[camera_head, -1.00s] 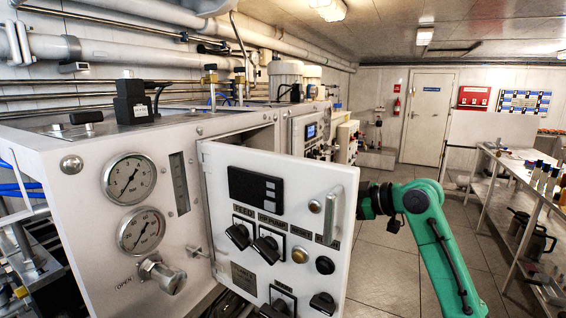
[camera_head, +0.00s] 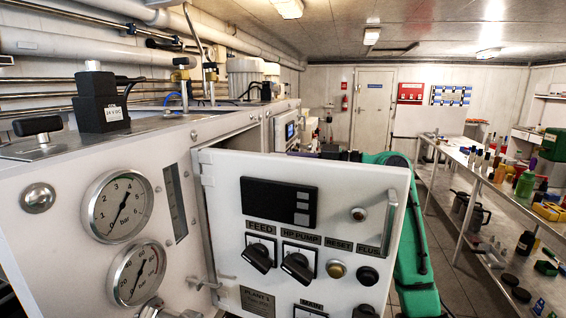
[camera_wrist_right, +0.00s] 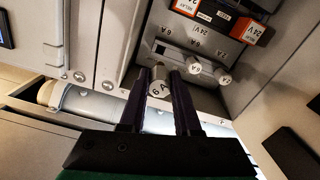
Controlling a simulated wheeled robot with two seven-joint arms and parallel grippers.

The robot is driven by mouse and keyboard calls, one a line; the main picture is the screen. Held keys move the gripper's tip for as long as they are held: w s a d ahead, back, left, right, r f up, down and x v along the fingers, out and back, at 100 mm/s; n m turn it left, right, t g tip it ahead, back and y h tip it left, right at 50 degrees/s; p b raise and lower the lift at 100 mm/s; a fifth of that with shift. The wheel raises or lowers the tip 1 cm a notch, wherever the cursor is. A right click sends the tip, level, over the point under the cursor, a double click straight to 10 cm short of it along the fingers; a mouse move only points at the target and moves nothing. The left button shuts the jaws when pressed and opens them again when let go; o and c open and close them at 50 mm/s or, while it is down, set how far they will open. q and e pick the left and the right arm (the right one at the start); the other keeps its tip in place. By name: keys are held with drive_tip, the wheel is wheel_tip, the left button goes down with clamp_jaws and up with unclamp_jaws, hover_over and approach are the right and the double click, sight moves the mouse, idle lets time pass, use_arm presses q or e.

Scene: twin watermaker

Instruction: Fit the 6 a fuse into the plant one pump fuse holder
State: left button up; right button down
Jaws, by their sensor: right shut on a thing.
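In the right wrist view my right gripper (camera_wrist_right: 161,76) is shut on a small capped cylinder marked "6 A" (camera_wrist_right: 160,91), the fuse. Its cap faces the camera; its far end is hidden. It is in front of the left end of a grey fuse block (camera_wrist_right: 190,48). Whether it touches or enters a holder I cannot tell. Two white fuse caps (camera_wrist_right: 194,65) (camera_wrist_right: 224,77) sit in the block to its right. In the head view my right arm (camera_head: 410,235) is behind the open "PLANT 1" panel door (camera_head: 225,215), which hides the gripper. My left gripper is out of view.
Orange-marked 24 V relays (camera_wrist_right: 187,6) sit above the fuse block in the right wrist view. A pale pipe (camera_wrist_right: 85,102) runs below. In the head view, two gauges (camera_head: 118,206) are left of the door, and a cluttered bench (camera_head: 480,172) stands right across open floor.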

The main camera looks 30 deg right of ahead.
drive_tip(key=p+x, duration=0.1)
drive_tip(key=x, duration=0.3)
drive_tip(key=shift+p, duration=0.3)
drive_tip(key=shift+w+a, duration=0.2)
drive_tip(key=shift+w, duration=0.05)
drive_tip(key=shift+w+a+p, duration=0.4)
drive_tip(key=shift+w+p, duration=0.05)
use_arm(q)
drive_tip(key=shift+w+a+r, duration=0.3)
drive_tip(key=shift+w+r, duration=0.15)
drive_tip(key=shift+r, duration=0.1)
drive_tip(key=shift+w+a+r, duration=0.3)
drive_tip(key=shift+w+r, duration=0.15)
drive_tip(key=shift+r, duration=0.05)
use_arm(e)
drive_tip(key=shift+w+a+f, duration=0.15)
drive_tip(key=shift+w+a, duration=0.1)
drive_tip(key=shift+w, duration=0.05)
use_arm(q)
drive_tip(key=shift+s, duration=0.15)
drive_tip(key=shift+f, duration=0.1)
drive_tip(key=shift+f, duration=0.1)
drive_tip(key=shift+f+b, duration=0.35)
drive_tip(key=shift+b, duration=0.15)
